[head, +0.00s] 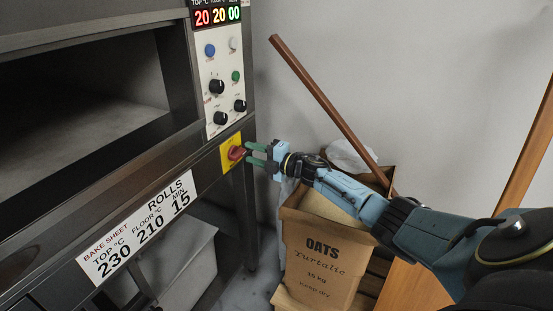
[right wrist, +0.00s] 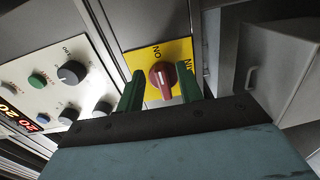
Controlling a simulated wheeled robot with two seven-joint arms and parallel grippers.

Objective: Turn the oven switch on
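The oven switch is a red rotary knob (head: 236,153) on a yellow plate (head: 228,162) at the lower right of the oven front. In the right wrist view the red knob (right wrist: 162,76) sits on the yellow plate (right wrist: 146,57), with "ON" lettering beside it. My right gripper (head: 255,155) has green fingers and is open. In the right wrist view its fingers (right wrist: 160,90) stand on either side of the knob, with gaps visible; whether either finger touches it I cannot tell. My left gripper is not in view.
The oven control panel (head: 219,85) with several knobs and a lit display (head: 216,17) is above the switch. A wooden pole (head: 325,105) leans by the wall (head: 420,70).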

